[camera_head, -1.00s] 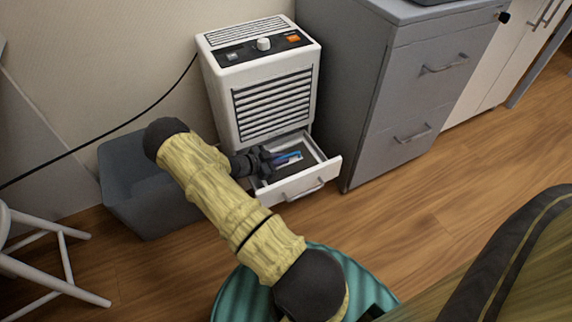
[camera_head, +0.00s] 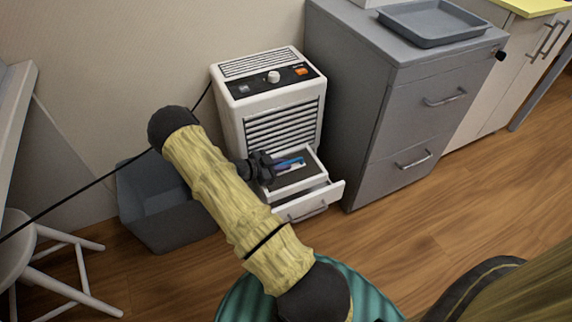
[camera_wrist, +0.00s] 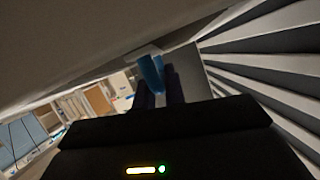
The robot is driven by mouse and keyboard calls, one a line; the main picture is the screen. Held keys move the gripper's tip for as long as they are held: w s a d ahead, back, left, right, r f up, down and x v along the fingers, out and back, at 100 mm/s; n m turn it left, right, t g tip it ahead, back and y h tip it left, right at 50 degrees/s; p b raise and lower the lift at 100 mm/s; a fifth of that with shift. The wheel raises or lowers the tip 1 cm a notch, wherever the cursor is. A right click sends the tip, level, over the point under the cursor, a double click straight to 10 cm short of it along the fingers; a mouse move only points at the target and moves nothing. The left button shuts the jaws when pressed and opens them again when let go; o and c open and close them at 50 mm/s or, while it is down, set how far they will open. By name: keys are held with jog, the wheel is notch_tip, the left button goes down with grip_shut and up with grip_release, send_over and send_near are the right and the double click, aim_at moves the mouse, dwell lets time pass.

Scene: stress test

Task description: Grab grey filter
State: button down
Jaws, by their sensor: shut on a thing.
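The grey filter (camera_head: 296,180), a flat dark grey panel with a white rim, is held just above the open drawer (camera_head: 318,201) of the white appliance (camera_head: 272,92). My gripper (camera_head: 296,162) has blue fingertips and is shut on the filter at its upper side. In the wrist view the fingers (camera_wrist: 153,78) reach up against a grey surface beside the slatted front of the appliance. The exact grip contact is too dark and small to see there. My arm hides the left side of the drawer.
A grey bin (camera_head: 165,212) stands left of the appliance, behind my arm. A grey cabinet (camera_head: 400,110) with a tray (camera_head: 433,22) on top stands close on the right. A black cable (camera_head: 75,190) runs along the wall. A white stool (camera_head: 60,255) is at left. Floor at right is clear.

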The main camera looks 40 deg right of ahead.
jog(key=s+a+p, duration=0.1)
jog(key=a+p, duration=0.4)
jog(key=a, duration=1.3)
